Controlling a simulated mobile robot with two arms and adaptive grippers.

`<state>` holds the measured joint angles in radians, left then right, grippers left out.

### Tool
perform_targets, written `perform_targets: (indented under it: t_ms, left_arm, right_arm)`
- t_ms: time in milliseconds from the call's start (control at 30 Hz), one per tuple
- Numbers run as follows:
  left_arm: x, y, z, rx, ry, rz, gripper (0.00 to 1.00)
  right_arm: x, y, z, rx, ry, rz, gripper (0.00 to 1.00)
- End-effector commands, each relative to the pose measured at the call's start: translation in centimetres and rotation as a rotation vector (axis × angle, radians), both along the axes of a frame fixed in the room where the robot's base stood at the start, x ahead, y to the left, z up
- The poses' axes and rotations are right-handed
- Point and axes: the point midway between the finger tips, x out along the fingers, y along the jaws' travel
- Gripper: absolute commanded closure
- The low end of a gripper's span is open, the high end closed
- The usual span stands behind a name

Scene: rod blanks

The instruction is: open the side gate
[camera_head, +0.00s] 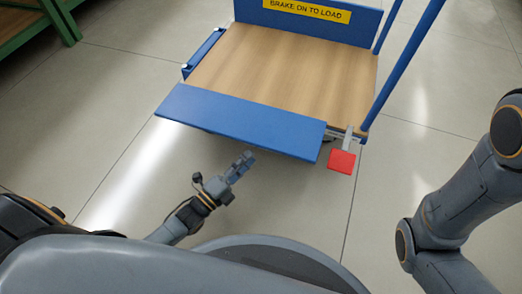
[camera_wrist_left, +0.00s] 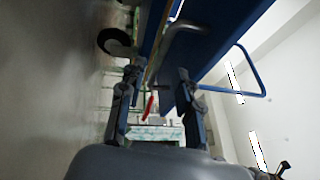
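The side gate (camera_head: 240,122) is a blue panel along the near edge of the cart's wooden deck (camera_head: 285,70). It looks folded outward and down, flat or sloping toward me, with its outer edge clear of the deck. My left gripper (camera_head: 243,164) is just in front of and below that outer edge, apart from it as far as I can tell. In the left wrist view its two fingers (camera_wrist_left: 157,100) stand apart with nothing clearly between them, and blue cart parts (camera_wrist_left: 220,30) show beyond. My right gripper is out of view.
A red pedal (camera_head: 341,161) sticks out at the cart's near right corner. A blue post (camera_head: 405,65) rises on the right, and a blue panel with a yellow sign (camera_head: 307,10) stands at the back. A caster (camera_wrist_left: 117,42) shows underneath. Floor around is clear.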

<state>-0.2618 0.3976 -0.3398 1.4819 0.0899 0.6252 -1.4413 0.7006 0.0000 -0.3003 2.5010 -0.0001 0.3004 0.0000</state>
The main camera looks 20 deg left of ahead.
Motion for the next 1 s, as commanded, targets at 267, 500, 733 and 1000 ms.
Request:
perform_targets:
  t_ms: [267, 500, 733, 1000]
  left_arm:
    - [4.4, -2.0, 0.4, 0.000, -0.003, 0.000, 0.66]
    - [5.7, -2.6, 0.8, 0.001, 0.002, 0.000, 0.66]
    - [5.7, -2.6, 0.9, 0.001, 0.002, 0.000, 0.66]
    - [5.7, -2.6, 0.9, 0.001, 0.002, 0.001, 1.00]
  right_arm:
    - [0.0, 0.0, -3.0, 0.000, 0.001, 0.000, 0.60]
    - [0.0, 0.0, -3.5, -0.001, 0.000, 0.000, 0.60]
    - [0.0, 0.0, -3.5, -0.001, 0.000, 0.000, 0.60]
    - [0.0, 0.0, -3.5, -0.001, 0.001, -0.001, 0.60]
